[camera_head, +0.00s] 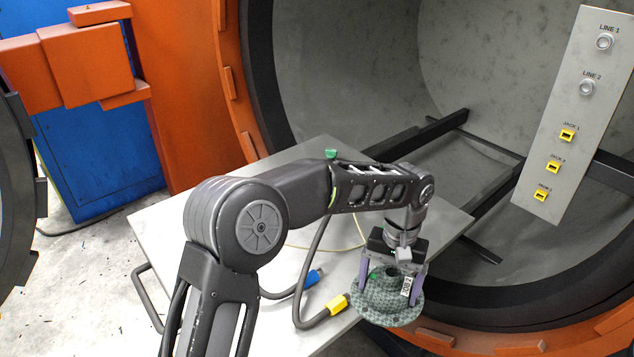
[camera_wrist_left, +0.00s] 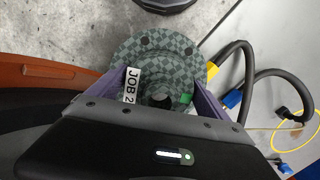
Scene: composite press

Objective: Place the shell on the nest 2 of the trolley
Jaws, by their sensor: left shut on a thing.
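The shell (camera_head: 386,300) is a green-grey checkered, flanged round part with a white label. It hangs in my left gripper (camera_head: 392,280), whose purple fingers are shut on its raised middle. In the left wrist view the shell (camera_wrist_left: 150,52) shows its flange, holes and a label reading "JOB 2", between the fingers of the left gripper (camera_wrist_left: 165,95). In the head view it is at the front right edge of the grey trolley top (camera_head: 165,222); I cannot tell its height above it. No nest markings can be made out. My right gripper is not in view.
A hose with a yellow connector (camera_head: 338,304) and one with a blue connector (camera_head: 314,277) lie on the trolley, beside a thin yellow cable. Behind stands the open orange-rimmed press chamber (camera_head: 350,60). A grey panel (camera_head: 575,110) with LINE and JACK ports is at the right.

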